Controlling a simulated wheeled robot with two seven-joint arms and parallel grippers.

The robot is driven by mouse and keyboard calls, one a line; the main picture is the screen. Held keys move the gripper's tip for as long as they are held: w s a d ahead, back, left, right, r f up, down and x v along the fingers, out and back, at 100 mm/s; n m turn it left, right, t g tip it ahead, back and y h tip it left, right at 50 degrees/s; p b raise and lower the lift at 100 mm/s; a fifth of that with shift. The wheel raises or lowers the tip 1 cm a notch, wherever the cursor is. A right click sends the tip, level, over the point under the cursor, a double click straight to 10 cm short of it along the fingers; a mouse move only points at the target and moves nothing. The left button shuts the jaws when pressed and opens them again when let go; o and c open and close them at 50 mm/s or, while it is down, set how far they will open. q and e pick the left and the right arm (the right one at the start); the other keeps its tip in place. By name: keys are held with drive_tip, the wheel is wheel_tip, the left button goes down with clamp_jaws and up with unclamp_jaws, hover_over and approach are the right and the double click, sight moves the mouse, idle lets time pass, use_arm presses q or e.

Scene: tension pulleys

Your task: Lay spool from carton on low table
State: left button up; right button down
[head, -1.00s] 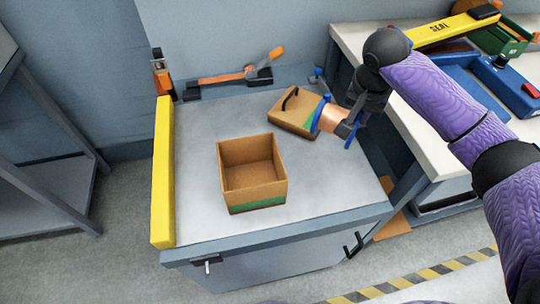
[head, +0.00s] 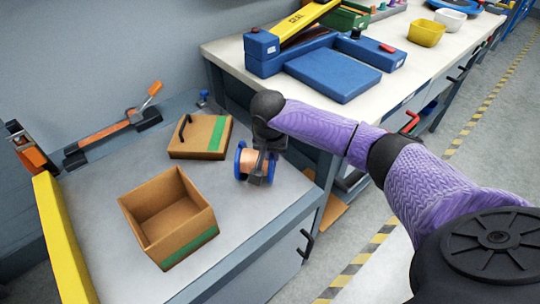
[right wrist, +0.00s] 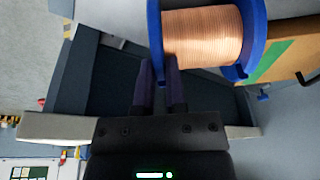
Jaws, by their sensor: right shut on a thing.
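The spool (head: 250,162) has blue flanges and a copper-coloured winding. My right gripper (head: 262,172) is shut on it at the right side of the low grey table (head: 245,215). I cannot tell whether the spool touches the table top. The open brown carton (head: 207,222) with a green stripe stands on the table, left of and nearer than the spool; its inside looks empty. My left gripper is not in view.
The carton's lid (head: 198,135) with a black handle lies behind the spool. A yellow bar (head: 62,240) runs along the table's left edge. An orange and black tool (head: 105,132) lies at the back. A higher white bench (head: 408,70) with blue equipment stands at right.

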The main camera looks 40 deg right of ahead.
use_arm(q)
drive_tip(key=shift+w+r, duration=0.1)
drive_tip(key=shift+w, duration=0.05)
use_arm(e)
drive_tip(key=shift+r, duration=0.1)
drive_tip(key=c, duration=0.7)
unclamp_jaws()
use_arm(q)
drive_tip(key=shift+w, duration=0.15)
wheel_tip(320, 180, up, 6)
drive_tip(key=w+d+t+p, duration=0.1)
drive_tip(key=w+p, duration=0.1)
drive_tip(key=p, duration=0.4)
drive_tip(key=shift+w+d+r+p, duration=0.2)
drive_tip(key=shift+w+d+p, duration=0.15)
use_arm(e)
drive_tip(key=shift+v, duration=6.05)
